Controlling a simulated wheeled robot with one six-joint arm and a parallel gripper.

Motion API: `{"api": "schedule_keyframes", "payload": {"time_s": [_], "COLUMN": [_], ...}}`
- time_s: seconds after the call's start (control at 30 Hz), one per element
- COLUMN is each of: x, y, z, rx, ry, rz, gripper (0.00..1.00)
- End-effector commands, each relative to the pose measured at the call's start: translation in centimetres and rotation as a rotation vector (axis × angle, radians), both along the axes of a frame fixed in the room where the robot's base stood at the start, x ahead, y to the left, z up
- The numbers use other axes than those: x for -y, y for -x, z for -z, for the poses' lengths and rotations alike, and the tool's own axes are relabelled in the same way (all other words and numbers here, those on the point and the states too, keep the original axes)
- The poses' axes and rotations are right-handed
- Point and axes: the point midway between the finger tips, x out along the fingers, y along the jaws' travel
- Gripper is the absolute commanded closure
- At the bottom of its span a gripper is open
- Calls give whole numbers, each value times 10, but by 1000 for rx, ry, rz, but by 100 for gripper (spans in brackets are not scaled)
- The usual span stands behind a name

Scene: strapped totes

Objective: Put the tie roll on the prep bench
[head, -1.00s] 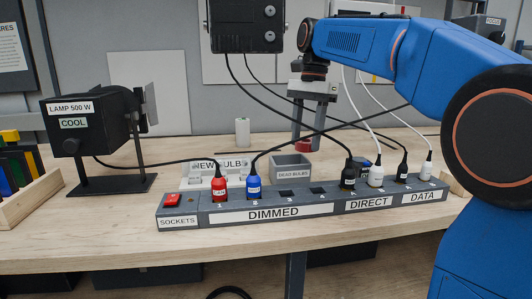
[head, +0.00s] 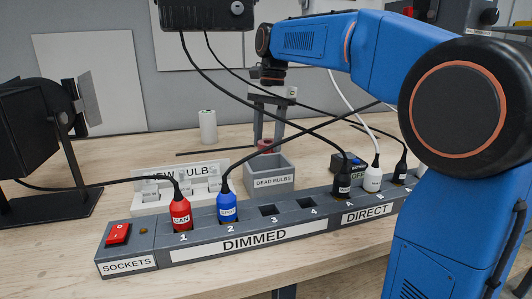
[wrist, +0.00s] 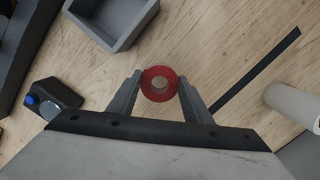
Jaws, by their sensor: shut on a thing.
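The tie roll appears to be the red ring with a pale core (wrist: 160,71) between my gripper's fingers in the wrist view. In the head view it is a small red patch (head: 264,144) low between the fingers, partly hidden behind the dead bulbs box. My gripper (head: 268,138) points down behind that box and is shut on the roll; its two fingers also show in the wrist view (wrist: 159,80). I cannot tell whether the roll touches the wooden bench top (head: 60,246). No label in view names a prep bench.
The DEAD BULBS box (head: 268,182), new bulbs tray (head: 150,205) and socket strip (head: 255,243) with plugged cables stand in front of the gripper. A black lamp (head: 30,130) stands left. Cables cross before the arm.

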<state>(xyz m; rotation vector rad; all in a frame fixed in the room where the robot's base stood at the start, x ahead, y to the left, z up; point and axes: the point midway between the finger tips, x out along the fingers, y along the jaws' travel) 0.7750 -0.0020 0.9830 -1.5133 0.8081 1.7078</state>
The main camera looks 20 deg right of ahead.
Motion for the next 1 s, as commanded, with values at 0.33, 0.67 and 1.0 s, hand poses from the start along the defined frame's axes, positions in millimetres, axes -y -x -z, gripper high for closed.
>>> {"api": "schedule_keyframes", "payload": {"time_s": [0.33,0.67,1.0], "x": [0,0,0], "y": [1,0,0], "z": [37,43,45], "rx": [-2,0,0], "ry": [0,0,0], "rz": [0,0,0], "gripper": [80,80,36]}}
